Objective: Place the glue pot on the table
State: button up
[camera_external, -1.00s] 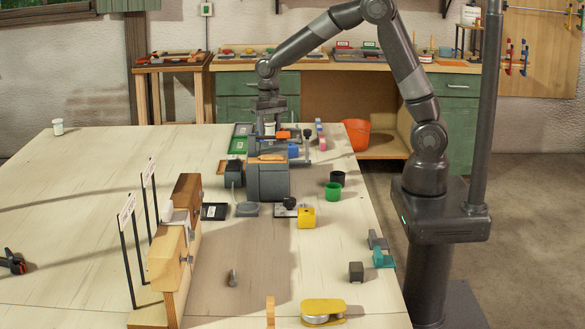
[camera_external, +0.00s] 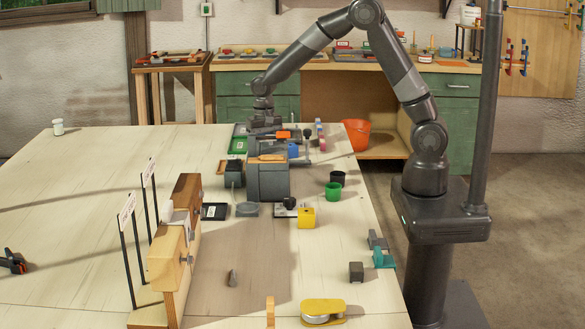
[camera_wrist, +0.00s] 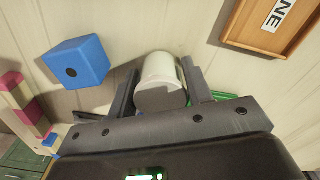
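The glue pot (camera_wrist: 162,78), a small white cylinder with a grey near end, is between the two fingers of my gripper (camera_wrist: 160,85) in the wrist view. The fingers appear to close on its sides. In the external view my gripper (camera_external: 264,122) is low over the far right part of the table (camera_external: 90,215), behind a grey machine (camera_external: 268,180). The pot cannot be made out there. Whether its base touches the table is not clear.
A blue block (camera_wrist: 78,62) lies left of the gripper and a wooden tray (camera_wrist: 262,22) right of it. Pink and cream blocks (camera_wrist: 22,100) stand further left. A green tray (camera_external: 238,144) is close by.

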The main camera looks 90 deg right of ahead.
jog(key=o, duration=0.3)
notch_tip(320, 180, up, 11)
jog(key=shift+r, duration=0.7)
jog(key=s+a+r+n+t, duration=0.3)
jog(key=s+a+r+n, duration=0.45)
jog(key=s, duration=0.55)
jog(key=s+a+n+t, duration=0.1)
jog(key=s+a, duration=0.1)
jog(key=s, duration=0.2)
jog(key=s+a+n, duration=0.1)
jog(key=s+n, duration=0.1)
jog(key=s, duration=0.3)
jog(key=s+a+n+t, duration=0.1)
jog(key=s+a+n, duration=0.1)
jog(key=s, duration=0.3)
jog(key=shift+a+r+t, duration=0.3)
jog(key=shift+a, duration=0.05)
